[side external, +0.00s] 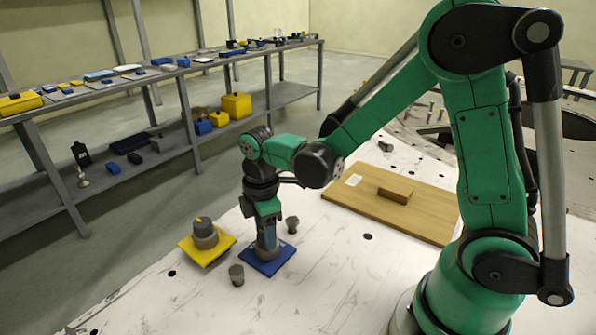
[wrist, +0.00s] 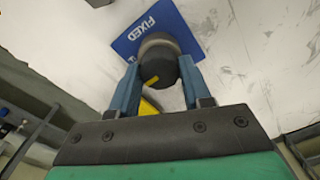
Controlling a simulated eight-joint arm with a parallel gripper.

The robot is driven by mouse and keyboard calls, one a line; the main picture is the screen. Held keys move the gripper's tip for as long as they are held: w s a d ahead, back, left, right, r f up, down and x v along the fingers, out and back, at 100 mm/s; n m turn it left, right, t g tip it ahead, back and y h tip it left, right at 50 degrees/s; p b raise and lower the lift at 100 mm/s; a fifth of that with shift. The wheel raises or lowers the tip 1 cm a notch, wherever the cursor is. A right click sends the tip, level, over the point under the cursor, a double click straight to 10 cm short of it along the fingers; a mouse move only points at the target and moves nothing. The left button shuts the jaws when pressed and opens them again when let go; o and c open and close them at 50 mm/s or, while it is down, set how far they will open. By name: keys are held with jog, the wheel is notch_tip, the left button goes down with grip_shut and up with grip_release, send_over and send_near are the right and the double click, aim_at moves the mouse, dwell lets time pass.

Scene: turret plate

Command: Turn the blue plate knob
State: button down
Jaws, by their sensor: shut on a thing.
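The blue plate (side external: 262,268) lies flat on the white table, and its knob stands on it, mostly hidden by my fingers in the side view. In the wrist view the blue plate (wrist: 165,20) carries the white word "FIXED", and the dark round-topped knob (wrist: 158,66) has a grey base and a yellow mark pointing to the lower left. My gripper (side external: 267,244) points straight down over the plate. In the wrist view its two blue fingers (wrist: 158,84) are shut on the knob, one on each side.
A yellow plate (side external: 222,245) with a similar grey knob (side external: 205,234) sits close on the left. Small dark pegs stand in front (side external: 237,274) and behind (side external: 291,224). A wooden board (side external: 345,198) with a block (side external: 395,190) lies at the right.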

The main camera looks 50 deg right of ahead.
jog(key=shift+m, duration=0.9)
jog(key=m, duration=0.2)
jog(key=shift+m, duration=0.4)
jog(key=m, duration=0.8)
jog(key=shift+m, duration=2.6)
jog(key=shift+c, duration=1.8)
grip_release()
